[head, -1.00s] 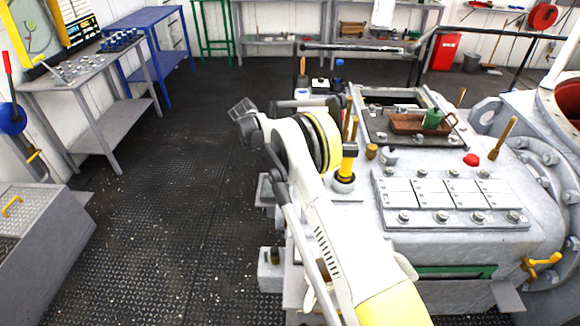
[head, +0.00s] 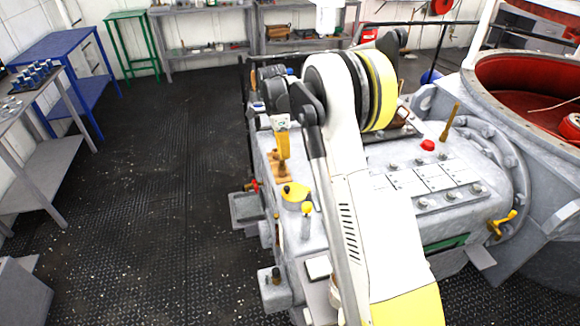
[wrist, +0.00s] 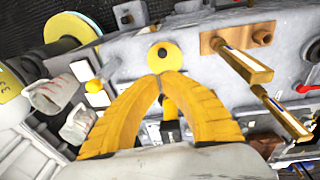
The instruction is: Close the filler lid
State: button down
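The filler lid (head: 297,190) is a yellow disc with a dark spot, on the near left of the grey machine's top. It appears to lie flat over its neck, though I cannot tell if it is fully seated. It also shows in the wrist view (wrist: 165,57), just beyond the fingertips. Whether the tips touch the lid cannot be told.
A yellow knob on a stem (head: 307,209) stands close beside the lid. Brass bars (wrist: 240,60) stick out near the fingers in the wrist view. A red cap (head: 428,145) and bolted plates lie further right. The dark deck (head: 160,190) to the left is clear.

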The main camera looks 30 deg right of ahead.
aim_at(289, 189)
jog(key=f+b, duration=0.1)
jog(key=f, duration=0.3)
jog(key=s+f+b, duration=0.1)
jog(key=f+b, duration=0.1)
jog(key=f, duration=0.3)
jog(key=d+f+b, duration=0.1)
jog(key=f+b, duration=0.1)
jog(key=f, duration=0.2)
jog(key=shift+s+f, duration=0.2)
jog(key=shift+f, duration=0.1)
jog(key=shift+a+f+b, duration=0.1)
jog(key=shift+f+b, duration=0.2)
jog(key=shift+f, duration=0.35)
jog(key=shift+r, duration=0.15)
